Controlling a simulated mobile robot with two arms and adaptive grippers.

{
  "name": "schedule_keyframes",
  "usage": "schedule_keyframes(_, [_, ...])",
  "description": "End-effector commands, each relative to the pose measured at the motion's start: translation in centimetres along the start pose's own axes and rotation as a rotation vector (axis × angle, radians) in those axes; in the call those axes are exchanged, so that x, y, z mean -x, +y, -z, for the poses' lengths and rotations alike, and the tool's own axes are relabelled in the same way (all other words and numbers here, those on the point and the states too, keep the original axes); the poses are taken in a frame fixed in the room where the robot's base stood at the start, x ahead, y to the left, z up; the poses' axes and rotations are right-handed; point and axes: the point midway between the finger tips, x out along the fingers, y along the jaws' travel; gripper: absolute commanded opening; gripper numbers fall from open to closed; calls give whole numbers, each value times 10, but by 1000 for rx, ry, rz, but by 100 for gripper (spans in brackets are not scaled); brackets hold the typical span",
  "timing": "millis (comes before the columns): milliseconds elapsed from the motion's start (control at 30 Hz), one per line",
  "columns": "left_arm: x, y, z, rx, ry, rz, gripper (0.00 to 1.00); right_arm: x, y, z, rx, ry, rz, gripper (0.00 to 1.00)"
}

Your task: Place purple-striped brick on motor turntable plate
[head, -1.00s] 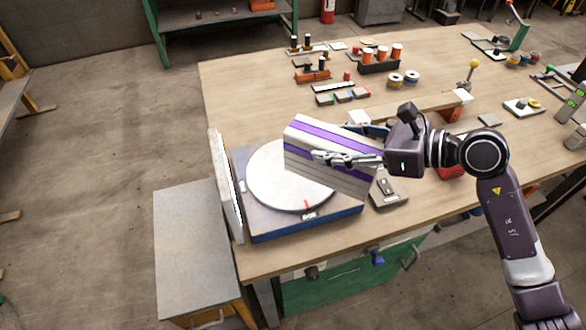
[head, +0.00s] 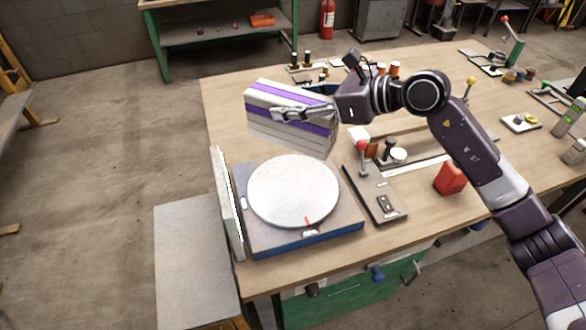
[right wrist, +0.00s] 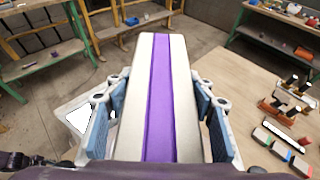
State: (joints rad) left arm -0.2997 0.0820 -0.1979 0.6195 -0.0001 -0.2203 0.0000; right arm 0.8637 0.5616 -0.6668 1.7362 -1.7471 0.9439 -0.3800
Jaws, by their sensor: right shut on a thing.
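The purple-striped brick (head: 262,122) is white with purple bands and is held in the air, slightly tilted, above the back of the turntable. My right gripper (head: 290,115) is shut on it. In the right wrist view the brick (right wrist: 160,95) lies between the blue pads of the two fingers (right wrist: 160,125), its top face with a purple stripe in sight. The motor turntable plate (head: 293,190) is a round white disc with a red mark at its front edge, on a grey and blue base (head: 262,238). The plate is bare. My left gripper is not in view.
A grey plate with a red-knobbed lever (head: 375,195) stands right of the turntable, with a red block (head: 450,177) further right. An upright white panel (head: 227,200) edges the turntable's left side. Small tools and parts fill the back of the wooden table (head: 222,95).

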Motion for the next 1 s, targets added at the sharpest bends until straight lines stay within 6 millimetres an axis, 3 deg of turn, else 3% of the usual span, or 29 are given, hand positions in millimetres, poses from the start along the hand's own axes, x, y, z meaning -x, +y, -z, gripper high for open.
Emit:
schedule_keyframes(500, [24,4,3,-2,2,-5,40,-44,0,102,-1,-7,1,0])
schedule_keyframes(767, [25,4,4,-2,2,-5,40,-52,0,121,1,-8,1,0])
schedule_keyframes(1000, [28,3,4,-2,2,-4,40,-64,0,150,0,-8,2,0])
